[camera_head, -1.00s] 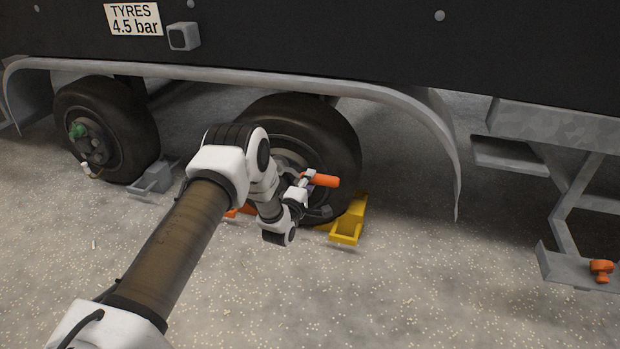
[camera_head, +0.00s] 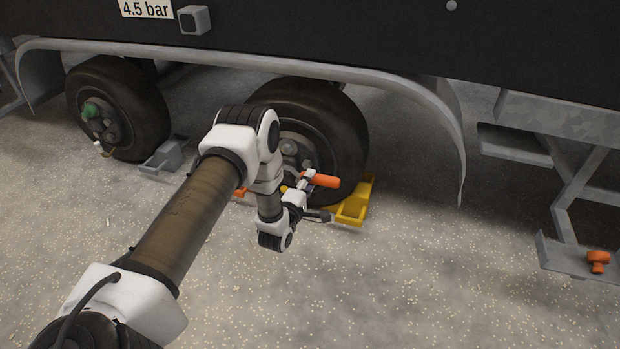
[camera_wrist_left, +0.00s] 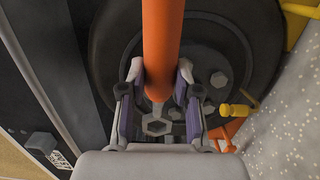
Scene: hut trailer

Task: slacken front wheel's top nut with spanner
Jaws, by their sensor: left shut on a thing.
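My left gripper (camera_head: 309,182) is shut on the spanner, whose orange handle (camera_head: 325,181) sticks out to the right in the head view. In the left wrist view the handle (camera_wrist_left: 162,35) runs up between the fingers (camera_wrist_left: 158,80). A grey hexagonal ring end (camera_wrist_left: 156,127) shows below them. The front wheel (camera_head: 345,120), the right-hand one, stands behind the gripper. Its hub shows several nuts, among them an upper one (camera_head: 288,146). My arm hides part of the hub. I cannot tell whether the spanner touches a nut. My right gripper is out of view.
A yellow chock (camera_head: 352,208) and an orange part (camera_head: 240,193) lie beside the front wheel. The rear wheel (camera_head: 140,105) has a green cap (camera_head: 91,109) and a grey chock (camera_head: 165,158). A mudguard (camera_head: 400,80) arches above. The speckled floor in front is clear.

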